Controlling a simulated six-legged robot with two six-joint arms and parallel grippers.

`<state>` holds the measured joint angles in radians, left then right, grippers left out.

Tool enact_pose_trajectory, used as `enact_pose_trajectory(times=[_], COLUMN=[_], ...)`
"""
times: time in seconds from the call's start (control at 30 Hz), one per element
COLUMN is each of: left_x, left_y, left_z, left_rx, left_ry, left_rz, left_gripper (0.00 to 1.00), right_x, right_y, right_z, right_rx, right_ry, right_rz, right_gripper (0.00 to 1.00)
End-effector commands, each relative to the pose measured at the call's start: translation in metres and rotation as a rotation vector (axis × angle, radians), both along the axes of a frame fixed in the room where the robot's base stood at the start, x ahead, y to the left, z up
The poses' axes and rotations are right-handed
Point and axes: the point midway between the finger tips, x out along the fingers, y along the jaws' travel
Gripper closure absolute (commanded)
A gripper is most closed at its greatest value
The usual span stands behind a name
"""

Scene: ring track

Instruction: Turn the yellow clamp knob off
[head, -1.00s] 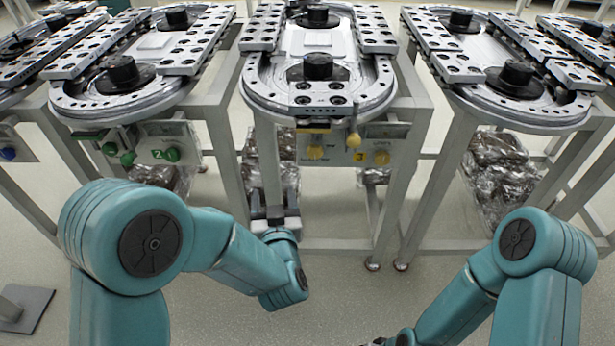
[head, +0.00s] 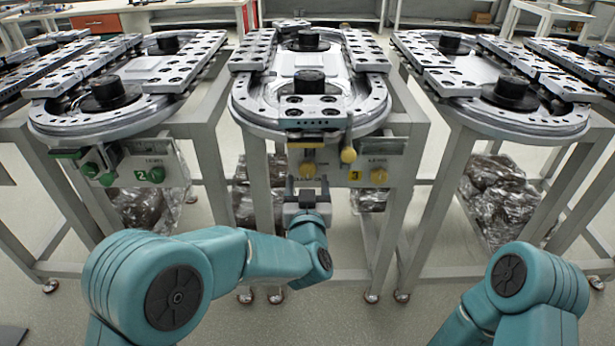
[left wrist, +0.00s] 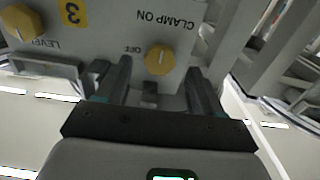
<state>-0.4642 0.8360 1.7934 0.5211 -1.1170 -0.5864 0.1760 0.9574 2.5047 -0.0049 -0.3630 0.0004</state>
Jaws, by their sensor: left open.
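The yellow clamp knob (head: 307,169) is on the front panel (head: 341,175) of the middle ring track, marked 3. In the left wrist view the panel is upside down, and the clamp knob (left wrist: 159,59) sits beside the words "CLAMP ON" and "OFF". A pale mark shows on its face; I cannot tell its exact setting. My left gripper (head: 307,188) is just below and in front of this knob. In the left wrist view its fingers (left wrist: 158,88) are open and empty, with the knob beyond the gap between them. My right gripper is out of view.
A yellow level knob (head: 379,176) and a yellow ball-ended lever (head: 348,155) are to the right of the clamp knob. The left track has a panel with green knobs (head: 155,174). Metal table legs flank the panel. The floor in front is clear.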

Motion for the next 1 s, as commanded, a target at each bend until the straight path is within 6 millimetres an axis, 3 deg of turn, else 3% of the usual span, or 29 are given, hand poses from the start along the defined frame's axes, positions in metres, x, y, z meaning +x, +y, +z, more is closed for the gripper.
enact_pose_trajectory(times=[0.2,0.57,0.77,1.0], left_x=[0.03,0.037,0.036,0.036], left_y=[0.0,0.0,0.0,0.0], left_z=[-0.001,0.0,0.0,-0.001], left_rx=[0.0,0.001,0.001,-0.012], left_ry=[-0.001,0.0,0.0,0.0], left_rz=[0.001,0.0,0.0,0.001], left_gripper=[0.33,0.33,0.89,0.89], right_x=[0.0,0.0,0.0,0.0], right_y=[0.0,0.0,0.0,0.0], right_z=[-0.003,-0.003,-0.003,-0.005], right_rx=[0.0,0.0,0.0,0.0], right_ry=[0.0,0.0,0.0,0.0], right_rz=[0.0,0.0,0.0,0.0], right_gripper=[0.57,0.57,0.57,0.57])
